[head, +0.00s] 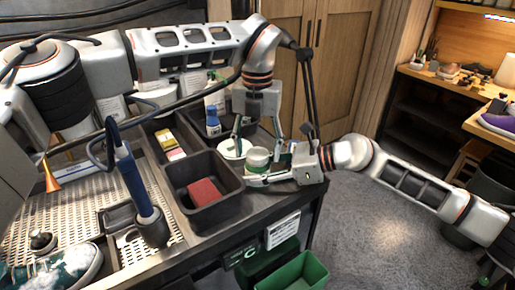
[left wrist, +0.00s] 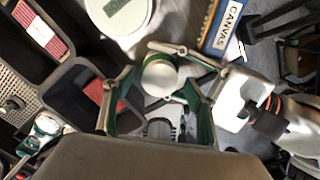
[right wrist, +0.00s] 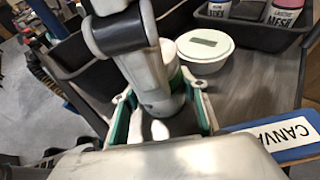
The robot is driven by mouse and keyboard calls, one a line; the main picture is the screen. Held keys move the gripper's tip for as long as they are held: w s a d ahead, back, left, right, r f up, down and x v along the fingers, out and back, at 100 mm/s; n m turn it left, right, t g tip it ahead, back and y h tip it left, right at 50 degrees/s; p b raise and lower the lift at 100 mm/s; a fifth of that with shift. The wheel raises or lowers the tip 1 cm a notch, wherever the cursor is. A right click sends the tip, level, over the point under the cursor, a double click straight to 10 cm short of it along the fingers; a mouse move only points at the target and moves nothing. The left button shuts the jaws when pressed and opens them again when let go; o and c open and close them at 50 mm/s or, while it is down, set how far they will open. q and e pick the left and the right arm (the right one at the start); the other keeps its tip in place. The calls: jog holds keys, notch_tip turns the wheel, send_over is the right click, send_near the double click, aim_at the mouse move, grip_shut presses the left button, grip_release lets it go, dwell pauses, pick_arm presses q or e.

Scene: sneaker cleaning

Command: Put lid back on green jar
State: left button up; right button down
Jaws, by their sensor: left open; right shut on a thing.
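The green jar (head: 258,157), with a green band and a white round top, stands at the right end of the bench. My right gripper (head: 268,174) is shut on it from the right. My left gripper (head: 258,138) points down above the jar, fingers spread wide on either side. In the right wrist view it hides part of the jar (right wrist: 171,60). I cannot tell whether the white top is a lid or the open mouth. No separate loose lid is clearly visible.
A white round tub with a grey label (right wrist: 205,45) stands close beside the jar. A black bin with a red block (head: 203,192) is to the left, and a tray with bottles (head: 213,122) is behind. The blue-edged CANVAS box (left wrist: 222,25) lies near my right gripper.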

pick_arm(q)
notch_tip(320, 180, up, 12)
dwell(0.5)
pick_arm(e)
jog(key=c, duration=1.1)
grip_release()
jog(key=shift+d, duration=0.1)
jog(key=v, duration=1.1)
jog(key=shift+s+d+r, duration=0.15)
jog(key=shift+d, duration=0.25)
